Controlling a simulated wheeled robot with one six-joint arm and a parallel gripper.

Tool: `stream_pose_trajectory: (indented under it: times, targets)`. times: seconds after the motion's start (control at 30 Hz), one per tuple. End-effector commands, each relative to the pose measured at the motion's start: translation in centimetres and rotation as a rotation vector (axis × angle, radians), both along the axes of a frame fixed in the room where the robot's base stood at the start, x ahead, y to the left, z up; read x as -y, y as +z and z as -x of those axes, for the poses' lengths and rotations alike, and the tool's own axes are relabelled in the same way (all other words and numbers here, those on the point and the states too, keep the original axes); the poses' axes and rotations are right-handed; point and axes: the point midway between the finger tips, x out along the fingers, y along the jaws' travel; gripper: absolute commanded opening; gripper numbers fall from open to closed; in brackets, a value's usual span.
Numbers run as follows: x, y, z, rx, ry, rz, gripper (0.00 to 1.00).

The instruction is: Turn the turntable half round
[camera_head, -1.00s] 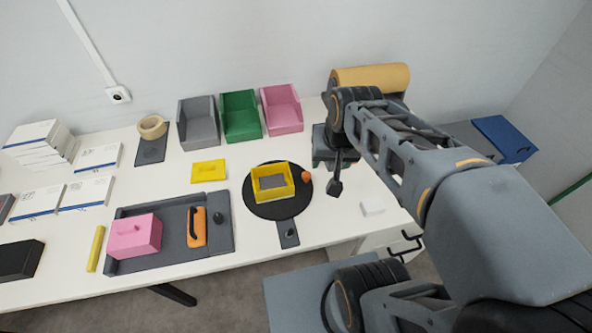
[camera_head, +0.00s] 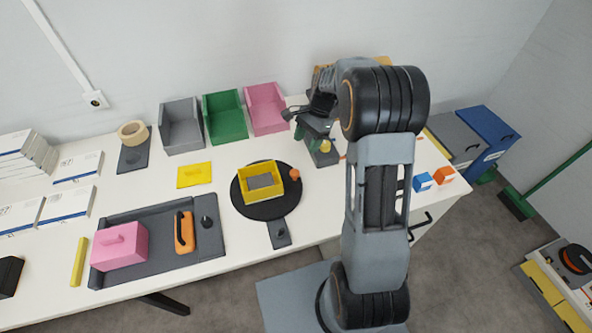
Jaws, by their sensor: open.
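The turntable (camera_head: 262,209) is a black round disc on the white table. A yellow open box (camera_head: 279,190) with a grey inside stands on it, and an orange knob (camera_head: 294,174) sits at its right rim. A dark grey plate (camera_head: 279,234) with a small black mark lies at its front edge. My gripper (camera_head: 290,111) is up and to the right of the turntable, near the pink bin, and touches nothing that I can make out. It is open, with its fingers pointing left. My arm hides part of the table to the right.
Grey (camera_head: 181,129), green (camera_head: 226,117) and pink (camera_head: 265,109) bins stand along the wall. A yellow lid (camera_head: 194,175) lies left of the turntable. A grey tray (camera_head: 150,267) holds a pink box (camera_head: 119,246) and an orange-handled tool (camera_head: 184,232). Blue (camera_head: 422,182) and orange (camera_head: 444,175) blocks sit at the right.

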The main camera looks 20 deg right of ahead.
Motion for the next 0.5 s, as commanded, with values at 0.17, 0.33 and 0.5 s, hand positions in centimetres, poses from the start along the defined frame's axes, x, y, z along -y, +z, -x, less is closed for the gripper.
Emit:
stream_pose_trajectory:
  times: [0.17, 0.33, 0.5]
  targets:
    - [-1.3, -3.2, 0.6, -0.005, 0.003, 0.0, 0.58]
    - [-2.4, -6.2, 1.1, -0.004, 0.003, 0.001, 0.58]
    - [-3.3, -8.6, 1.5, -0.003, 0.003, 0.0, 0.58]
